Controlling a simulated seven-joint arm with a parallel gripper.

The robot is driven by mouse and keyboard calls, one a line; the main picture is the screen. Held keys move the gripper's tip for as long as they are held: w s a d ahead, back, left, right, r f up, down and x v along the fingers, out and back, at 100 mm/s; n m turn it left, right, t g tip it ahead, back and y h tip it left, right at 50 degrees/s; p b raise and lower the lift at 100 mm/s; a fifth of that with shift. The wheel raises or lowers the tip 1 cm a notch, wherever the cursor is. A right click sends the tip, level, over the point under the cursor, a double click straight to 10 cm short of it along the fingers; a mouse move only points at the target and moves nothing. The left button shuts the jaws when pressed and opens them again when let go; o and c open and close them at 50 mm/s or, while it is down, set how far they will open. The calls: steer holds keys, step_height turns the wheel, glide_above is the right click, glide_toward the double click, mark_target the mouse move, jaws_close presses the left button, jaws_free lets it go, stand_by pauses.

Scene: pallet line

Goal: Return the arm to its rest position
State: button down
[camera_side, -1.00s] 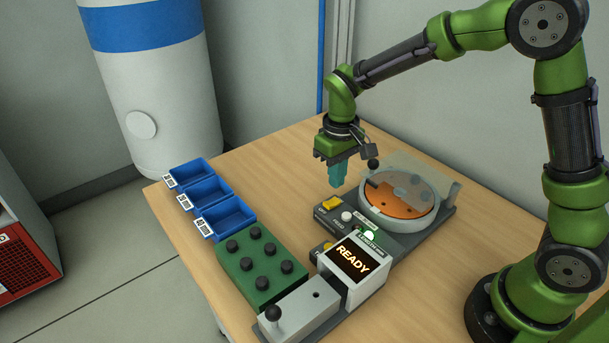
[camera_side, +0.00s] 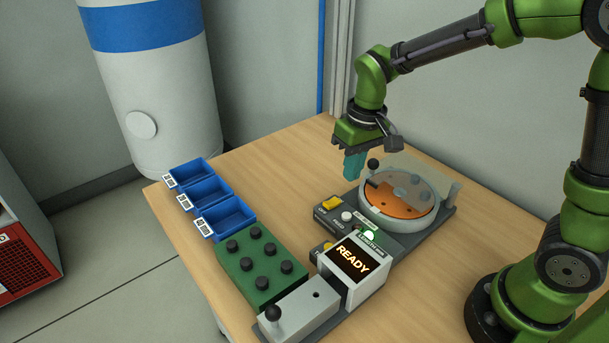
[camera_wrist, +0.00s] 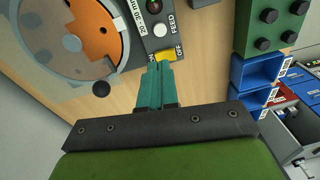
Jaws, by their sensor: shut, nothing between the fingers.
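My gripper (camera_side: 354,166) has teal fingers pressed together with nothing between them. In the side view it hangs above the table, just behind and left of the round feeder. In the wrist view my gripper (camera_wrist: 159,82) shows with its fingers side by side. The arm reaches in from the right, with its forearm raised over the back of the table.
The round feeder (camera_side: 432,213) with an orange disc and clear cover stands below my gripper. A display reading READY (camera_side: 352,259), a green block with black knobs (camera_side: 262,262) and blue bins (camera_side: 227,217) are nearby. The table's back left (camera_side: 260,160) is bare.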

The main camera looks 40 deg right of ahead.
steer(key=s+d+r+m+t, duration=0.1)
steer(key=s+r+t, duration=0.2)
steer(key=s+r, duration=0.2)
steer(key=s+d+r+m+t+y, duration=0.1)
steer(key=s+r+t, duration=0.2)
steer(key=s+r, duration=0.2)
steer(key=shift+s+d+r+m, duration=0.3)
steer(key=shift+s+m, duration=0.1)
steer(key=shift+s, duration=1.3)
